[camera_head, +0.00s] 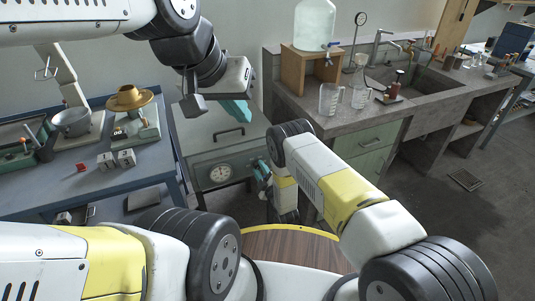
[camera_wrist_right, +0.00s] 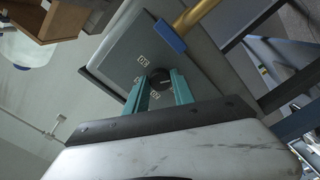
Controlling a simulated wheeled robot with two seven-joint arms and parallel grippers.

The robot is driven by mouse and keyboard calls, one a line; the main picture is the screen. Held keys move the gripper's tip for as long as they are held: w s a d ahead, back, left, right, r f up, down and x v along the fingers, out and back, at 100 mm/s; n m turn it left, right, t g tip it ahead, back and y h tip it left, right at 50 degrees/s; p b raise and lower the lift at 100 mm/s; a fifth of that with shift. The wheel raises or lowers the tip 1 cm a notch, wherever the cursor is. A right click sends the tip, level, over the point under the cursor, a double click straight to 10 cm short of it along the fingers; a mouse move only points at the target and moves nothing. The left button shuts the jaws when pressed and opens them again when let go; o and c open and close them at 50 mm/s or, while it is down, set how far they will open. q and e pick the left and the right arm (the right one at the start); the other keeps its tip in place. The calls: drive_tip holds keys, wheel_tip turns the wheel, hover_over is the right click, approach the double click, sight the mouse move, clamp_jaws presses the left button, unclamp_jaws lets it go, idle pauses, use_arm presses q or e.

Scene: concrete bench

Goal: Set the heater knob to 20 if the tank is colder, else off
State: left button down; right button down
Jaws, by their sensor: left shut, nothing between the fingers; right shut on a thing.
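The grey metal tank (camera_head: 205,140) stands between the blue table and the concrete bench, with a handled lid on top. A round white dial gauge (camera_head: 219,174) is on its front; its reading is too small to tell. In the right wrist view a dark round heater knob (camera_wrist_right: 160,77) sits on a grey panel (camera_wrist_right: 125,62) with small number labels around it. My right gripper (camera_head: 263,173) is at the tank's right side, its teal fingers shut on the knob. The knob's setting cannot be read. My left gripper (camera_head: 236,109) is shut and empty above the tank lid.
A brass pipe with a blue lever (camera_wrist_right: 169,37) is close to the knob.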

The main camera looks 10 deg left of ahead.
drive_tip(key=shift+n, duration=0.4)
drive_tip(key=c, duration=1.1)
unclamp_jaws()
drive_tip(key=shift+o, duration=0.2)
drive_tip(key=v, duration=0.8)
drive_tip(key=shift+w, duration=0.1)
